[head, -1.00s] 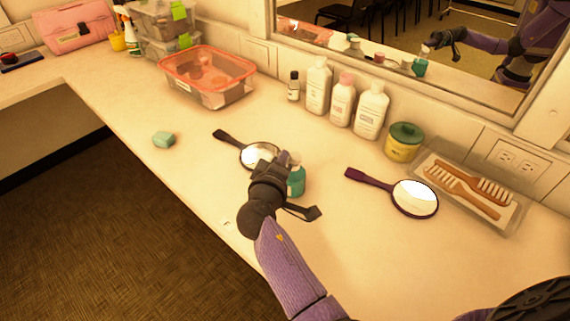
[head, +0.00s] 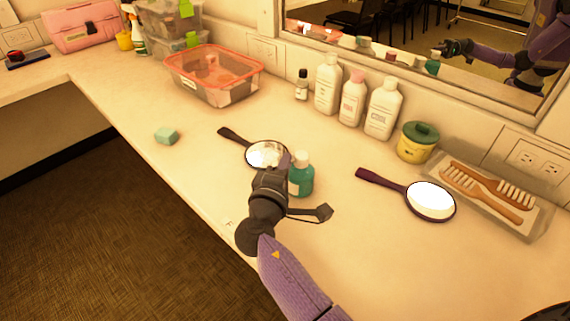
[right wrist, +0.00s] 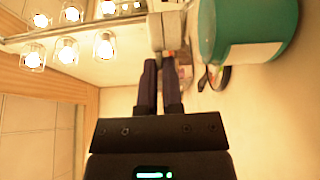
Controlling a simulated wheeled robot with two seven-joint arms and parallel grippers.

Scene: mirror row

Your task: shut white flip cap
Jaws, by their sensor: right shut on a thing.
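A teal bottle (head: 301,182) with a white flip cap (head: 302,158) stands upright near the front edge of the counter. The bottle also shows large at the upper right in the right wrist view (right wrist: 238,28). My right gripper (head: 284,162) is close at the left of the bottle, at cap height. In the right wrist view its dark fingers (right wrist: 160,88) are nearly together, their tips at the pale cap part (right wrist: 166,32). The exact contact and the lid's angle are hard to make out. My left gripper is out of view.
A round hand mirror (head: 265,154) lies behind the gripper, and another (head: 430,201) lies to the right. White bottles (head: 354,98), a yellow jar (head: 417,145) and a brush tray (head: 490,205) line the wall. The front right counter is clear.

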